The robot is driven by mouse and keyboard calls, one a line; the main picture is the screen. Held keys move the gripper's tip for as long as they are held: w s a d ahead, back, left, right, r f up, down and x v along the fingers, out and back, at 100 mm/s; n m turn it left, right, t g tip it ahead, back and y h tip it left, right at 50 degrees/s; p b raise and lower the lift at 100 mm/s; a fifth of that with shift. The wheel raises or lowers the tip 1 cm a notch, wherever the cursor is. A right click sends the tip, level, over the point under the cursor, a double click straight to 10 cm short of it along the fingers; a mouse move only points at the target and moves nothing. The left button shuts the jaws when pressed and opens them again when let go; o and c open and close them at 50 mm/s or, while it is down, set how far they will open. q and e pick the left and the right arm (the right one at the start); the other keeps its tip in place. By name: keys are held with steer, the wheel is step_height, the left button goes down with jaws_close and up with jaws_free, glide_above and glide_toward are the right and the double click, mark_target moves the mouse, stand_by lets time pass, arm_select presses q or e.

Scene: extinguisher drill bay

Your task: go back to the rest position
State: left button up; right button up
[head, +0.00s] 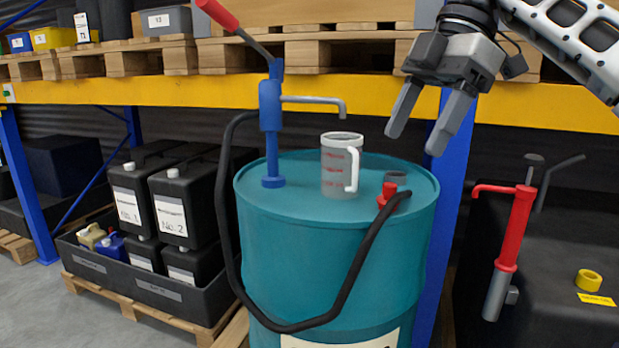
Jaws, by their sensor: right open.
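My right gripper (431,128) comes in from the upper right. It is open and empty, its two fingers pointing down above the right side of the teal drum (290,260). It is apart from the clear measuring jug (336,180), which stands upright on the drum lid with its white handle toward the right. A blue hand pump (270,125) with a red-gripped lever (218,14) stands on the drum. Its spout (314,101) reaches over the jug. My left gripper is not in view.
A black hose (352,262) loops across the drum's front. A yellow shelf beam (190,92) carrying pallets runs behind. Black canisters (186,206) stand in a tray at left. A red pump (514,230) stands at right on a dark tank (560,250). Grey floor shows at lower left.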

steer(key=s+a+f+n+y, duration=0.2)
steer(key=a+f+y, duration=1.5)
steer(key=a+y, duration=0.15)
steer(key=d+f+m+t+h, duration=0.6)
steer(key=f+m+t+h, duration=0.1)
steer(key=f+m+t, duration=0.25)
steer(key=d+f+m+t+h, duration=0.5)
steer(key=f+m+t+h, duration=0.2)
steer(key=f+m+t, duration=0.25)
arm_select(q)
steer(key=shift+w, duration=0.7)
arm_select(e)
steer(key=s+d+f+m+g+h, duration=0.1)
steer(key=s+d+f+g+h, duration=0.2)
steer(key=s+f, duration=0.5)
steer(key=s+d+f+m+g+h, duration=0.1)
steer(key=s+d+f+g+h, duration=0.2)
steer(key=s+f, duration=0.5)
steer(key=shift+d+g, duration=0.7)
steer(key=shift+d, duration=0.55)
